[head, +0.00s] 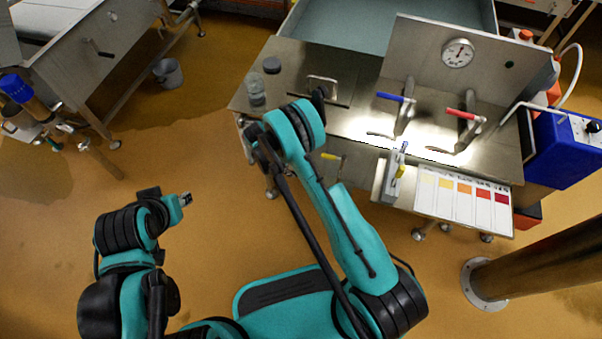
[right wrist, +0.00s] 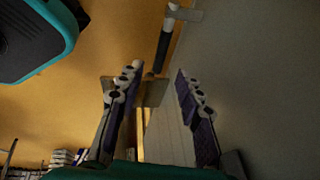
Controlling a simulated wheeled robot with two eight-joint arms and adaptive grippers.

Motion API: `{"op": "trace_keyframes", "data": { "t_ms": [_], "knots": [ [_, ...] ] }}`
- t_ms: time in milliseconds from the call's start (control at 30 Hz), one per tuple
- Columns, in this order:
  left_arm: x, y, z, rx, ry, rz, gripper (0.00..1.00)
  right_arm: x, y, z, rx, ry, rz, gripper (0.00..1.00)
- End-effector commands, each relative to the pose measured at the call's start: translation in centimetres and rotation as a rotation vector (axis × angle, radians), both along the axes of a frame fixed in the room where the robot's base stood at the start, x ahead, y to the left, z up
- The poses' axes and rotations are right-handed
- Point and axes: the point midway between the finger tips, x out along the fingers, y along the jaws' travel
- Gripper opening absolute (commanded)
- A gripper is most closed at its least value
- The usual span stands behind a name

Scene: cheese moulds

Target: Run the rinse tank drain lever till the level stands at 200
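The rinse tank (head: 400,28) stands at the back with its pool of grey water. A round dial (head: 458,53) sits on its upright panel; its figures are too small to read. A blue-handled lever (head: 396,98), a red-handled lever (head: 463,114) and a small yellow-handled lever (head: 331,156) show by the bench; I cannot tell which is the drain. My right gripper (right wrist: 155,110) is open and empty; a black-gripped bar (right wrist: 163,50) lies beyond its fingers. My arm hides that gripper in the head view. My left gripper (head: 186,199) is over the floor, its opening unclear.
Jars (head: 256,88) stand at the bench's left end. A colour chart (head: 463,200) hangs at the front and a blue box (head: 567,145) at the right. A steel post (head: 540,262) stands at lower right.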

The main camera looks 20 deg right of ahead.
Motion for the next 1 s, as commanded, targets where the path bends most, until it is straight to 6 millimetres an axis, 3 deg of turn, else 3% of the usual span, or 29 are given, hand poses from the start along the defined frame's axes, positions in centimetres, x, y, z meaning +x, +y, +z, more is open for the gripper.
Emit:
{"op": "trace_keyframes", "data": {
  "t_ms": [400, 700, 867, 1000],
  "knots": [
    [0.0, 0.0, -2.7, 0.0, 0.0, 0.0, 0.34, -0.4, -2.6, -5.9, 0.002, -0.001, 0.001, 0.36],
    [0.0, 0.0, -2.7, 0.0, 0.0, 0.0, 0.34, -0.4, -2.9, -6.2, 0.002, 0.0, 0.002, 0.36],
    [0.0, 0.0, -2.7, 0.0, 0.0, 0.0, 0.34, -0.4, -2.9, -6.2, 0.002, 0.0, 0.002, 0.0],
    [0.0, 0.0, -2.7, 0.0, 0.0, 0.0, 0.34, -0.4, -2.9, -6.2, 0.002, 0.0, 0.002, 0.0]
  ]
}}
